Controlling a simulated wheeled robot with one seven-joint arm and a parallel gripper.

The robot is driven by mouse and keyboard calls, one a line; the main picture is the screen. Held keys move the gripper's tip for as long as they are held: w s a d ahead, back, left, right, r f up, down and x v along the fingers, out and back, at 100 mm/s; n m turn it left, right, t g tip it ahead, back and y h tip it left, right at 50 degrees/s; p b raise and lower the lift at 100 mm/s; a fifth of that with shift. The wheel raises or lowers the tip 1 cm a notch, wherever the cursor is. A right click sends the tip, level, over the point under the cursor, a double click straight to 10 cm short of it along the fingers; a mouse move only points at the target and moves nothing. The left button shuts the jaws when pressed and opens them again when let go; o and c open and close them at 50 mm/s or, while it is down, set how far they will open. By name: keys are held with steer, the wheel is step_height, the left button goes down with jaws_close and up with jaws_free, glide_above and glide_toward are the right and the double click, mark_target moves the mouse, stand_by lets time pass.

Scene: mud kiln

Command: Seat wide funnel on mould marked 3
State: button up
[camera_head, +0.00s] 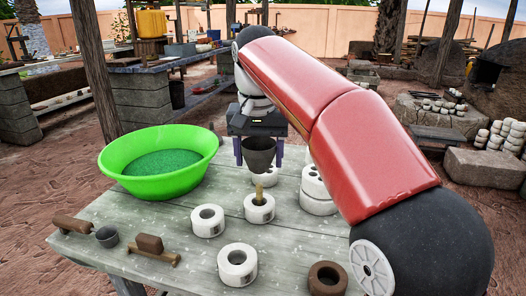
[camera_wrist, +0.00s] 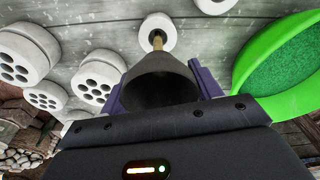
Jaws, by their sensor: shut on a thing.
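My gripper (camera_head: 259,150) is shut on the wide funnel, a dark grey cone (camera_head: 260,155), held wide mouth up above the table. In the wrist view the funnel (camera_wrist: 158,88) sits between the purple fingers (camera_wrist: 160,95). Dark marks show on some sides, but I cannot read a 3.
A green basin (camera_head: 160,163) of green grains stands at the table's left. Multi-hole white moulds (camera_head: 316,196) are stacked right of the funnel.

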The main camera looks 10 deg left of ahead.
mark_target(259, 184)
steer(key=shift+f+b, duration=2.3)
steer(key=shift+f, duration=0.65)
steer(key=shift+f+b, duration=0.45)
steer(key=shift+f, duration=0.3)
steer(key=shift+f, duration=0.6)
steer(key=o, duration=1.1)
steer(key=shift+c, duration=0.2)
steer(key=shift+p, duration=0.3)
steer(key=shift+r+p, duration=3.3)
steer(key=shift+r, duration=0.2)
steer(key=shift+s, duration=0.1)
